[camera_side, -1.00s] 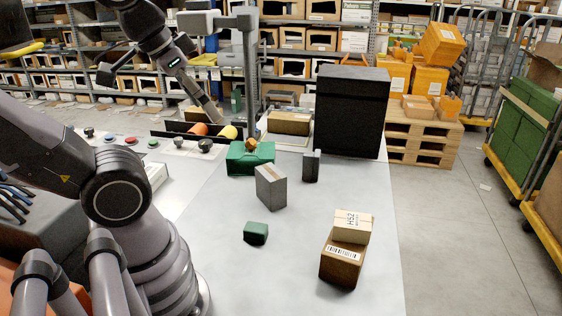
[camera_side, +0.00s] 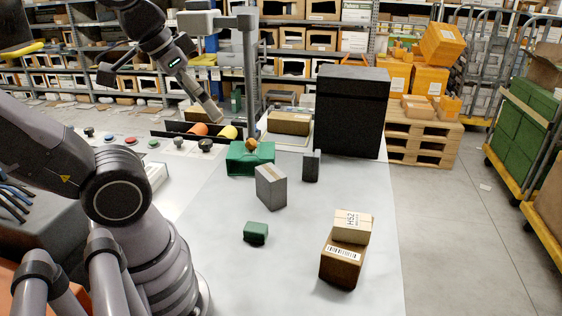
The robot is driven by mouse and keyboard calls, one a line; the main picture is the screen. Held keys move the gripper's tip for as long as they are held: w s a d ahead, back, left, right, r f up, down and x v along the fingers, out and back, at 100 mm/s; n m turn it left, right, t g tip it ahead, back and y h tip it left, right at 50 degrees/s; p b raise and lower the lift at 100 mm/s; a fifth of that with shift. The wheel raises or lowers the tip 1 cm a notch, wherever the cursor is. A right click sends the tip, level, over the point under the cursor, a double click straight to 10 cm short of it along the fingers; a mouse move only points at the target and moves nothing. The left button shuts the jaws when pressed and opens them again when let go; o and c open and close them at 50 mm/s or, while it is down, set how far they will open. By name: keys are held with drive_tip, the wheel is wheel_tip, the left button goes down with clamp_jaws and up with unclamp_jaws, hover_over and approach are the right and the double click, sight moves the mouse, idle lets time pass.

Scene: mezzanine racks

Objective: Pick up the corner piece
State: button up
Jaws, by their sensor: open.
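I cannot tell for certain which object is the corner piece. A small dark green block (camera_side: 256,233) lies alone on the pale table, left of centre. A green container (camera_side: 250,157) stands farther back, with a small orange-brown item (camera_side: 251,144) at its top. My gripper (camera_side: 212,113) is at the upper left, above the black-walled holder with orange and yellow rolls. It is open, small in view and apart from the table objects; its separate fingers are hard to make out.
A grey box (camera_side: 270,187) and a small dark block (camera_side: 311,167) stand mid-table. A cream box (camera_side: 352,226) sits on a brown box (camera_side: 342,265) at the front right. A tall black case (camera_side: 350,112) and a flat brown box (camera_side: 289,123) stand behind. The front middle is clear.

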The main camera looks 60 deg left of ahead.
drive_tip(key=w+a+f+m+g+y, duration=0.25)
drive_tip(key=w+a+g+y, duration=0.3)
drive_tip(key=a, duration=0.45)
drive_tip(key=m+t+y, duration=0.9)
drive_tip(key=m+y, duration=0.1)
drive_tip(key=m, duration=1.1)
hover_over(311, 159)
drive_tip(key=s+d, duration=0.2)
drive_tip(key=s, duration=0.3)
wheel_tip(311, 159, down, 25)
drive_tip(key=f+m+t, duration=0.1)
drive_tip(key=f, duration=0.1)
drive_tip(key=d+f+m+t+h, duration=0.1)
drive_tip(key=f, duration=0.2)
drive_tip(key=w+d+f+m+t+h, duration=0.1)
drive_tip(key=f, duration=0.1)
drive_tip(key=shift+f, duration=0.15)
drive_tip(key=shift+w+a+f, duration=0.15)
drive_tip(key=shift+w+a, duration=0.05)
drive_tip(key=shift+w, duration=0.05)
drive_tip(key=x, duration=0.7)
drive_tip(key=shift+d+r, duration=0.1)
drive_tip(key=shift+r, duration=0.15)
drive_tip(key=c, duration=0.9)
